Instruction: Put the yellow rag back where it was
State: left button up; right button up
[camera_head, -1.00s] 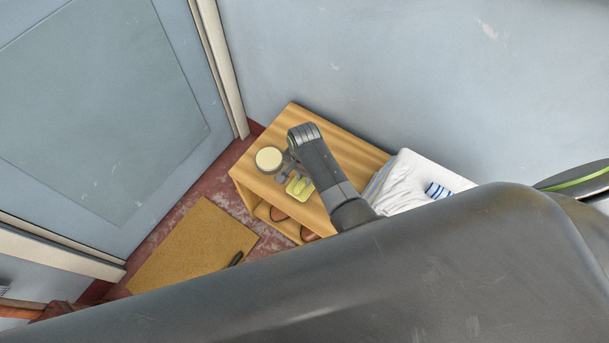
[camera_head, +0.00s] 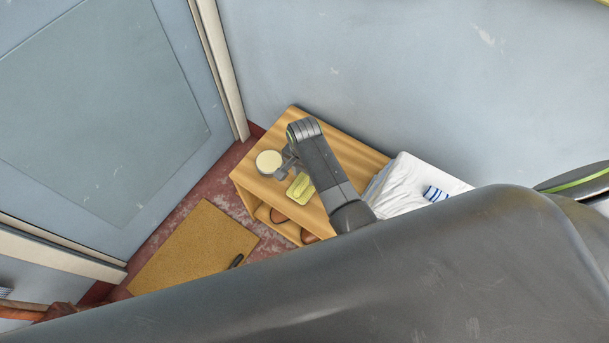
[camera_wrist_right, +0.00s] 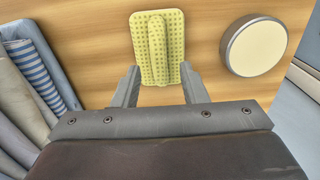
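The yellow rag (camera_head: 301,187) lies on top of the wooden cabinet (camera_head: 262,185), near its front edge. In the right wrist view the rag (camera_wrist_right: 158,45) is dotted, with a raised ridge down its middle. My right gripper (camera_wrist_right: 159,72) is open and empty, its fingertips apart on either side of the rag's near end. I cannot tell its exact height above the top. In the head view this gripper (camera_head: 285,170) is small, beside the rag and partly hidden by my arm. My left gripper is not in view.
A round cream-topped tin (camera_head: 269,161) stands close to the rag. Folded white cloth (camera_head: 398,188) lies at the cabinet's right end; striped and plain fabric (camera_wrist_right: 35,75) shows in the wrist view. Brown shoes (camera_head: 278,216) sit inside the cabinet. A tan mat (camera_head: 195,250) lies on the floor.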

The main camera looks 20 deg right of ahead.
aim_at(304, 181)
pick_arm(q)
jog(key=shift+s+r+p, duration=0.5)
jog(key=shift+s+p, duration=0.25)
jog(key=shift+p, duration=0.1)
pick_arm(e)
notch_tip(304, 181, up, 9)
jog(key=shift+f, duration=0.2)
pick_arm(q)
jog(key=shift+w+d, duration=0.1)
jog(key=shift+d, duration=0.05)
